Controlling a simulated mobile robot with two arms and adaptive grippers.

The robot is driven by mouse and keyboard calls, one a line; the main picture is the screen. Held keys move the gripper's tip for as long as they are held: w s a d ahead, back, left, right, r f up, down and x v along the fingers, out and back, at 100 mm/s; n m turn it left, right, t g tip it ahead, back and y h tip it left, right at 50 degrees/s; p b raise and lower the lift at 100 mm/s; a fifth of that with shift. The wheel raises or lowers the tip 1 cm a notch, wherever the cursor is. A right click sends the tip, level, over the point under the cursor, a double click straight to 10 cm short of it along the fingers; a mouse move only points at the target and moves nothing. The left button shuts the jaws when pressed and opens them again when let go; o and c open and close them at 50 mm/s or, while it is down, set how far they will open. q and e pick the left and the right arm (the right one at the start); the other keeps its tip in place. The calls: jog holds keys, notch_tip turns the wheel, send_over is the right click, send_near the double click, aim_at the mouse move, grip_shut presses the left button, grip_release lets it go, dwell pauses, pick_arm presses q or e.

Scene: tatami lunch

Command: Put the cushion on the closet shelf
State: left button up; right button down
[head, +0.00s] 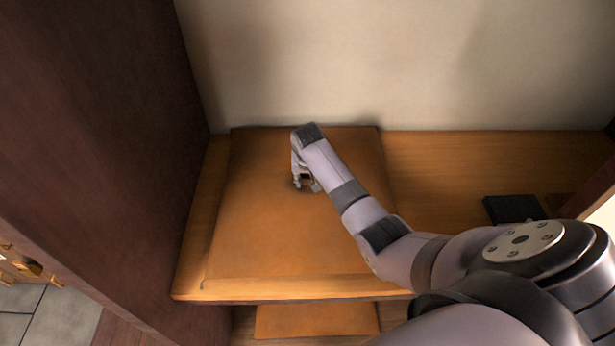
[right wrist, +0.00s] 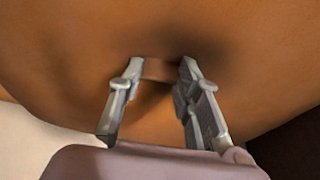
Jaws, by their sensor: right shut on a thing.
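The orange-brown cushion (head: 265,225) lies on the left part of the wooden closet shelf (head: 450,160), close to the left side panel and the back wall. My right gripper (head: 303,184) reaches over it from the right and is shut on it near its middle. In the right wrist view the cushion (right wrist: 70,50) fills most of the picture. There the gripper's two fingers (right wrist: 160,72) hold a small part of the cushion between their tips. My right arm hides part of the cushion's right side. My left gripper is not in view.
A dark wooden panel (head: 100,130) stands at the left, and a pale wall (head: 380,60) is behind the shelf. A black flat object (head: 514,209) lies on the shelf at the right. Another flat orange thing (head: 315,320) shows below the shelf. The shelf's right part has free room.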

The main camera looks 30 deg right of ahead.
jog(key=shift+w+r, duration=0.1)
jog(key=shift+r, duration=0.05)
jog(key=c, duration=1.6)
grip_release()
jog(key=shift+a+f, duration=0.1)
jog(key=shift+f, duration=0.1)
jog(key=o, duration=0.4)
jog(key=shift+s, duration=0.2)
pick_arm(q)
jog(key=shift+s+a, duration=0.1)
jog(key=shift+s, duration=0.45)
pick_arm(e)
jog(key=shift+r, duration=0.2)
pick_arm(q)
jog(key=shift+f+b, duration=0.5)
pick_arm(e)
jog(key=v, duration=1.2)
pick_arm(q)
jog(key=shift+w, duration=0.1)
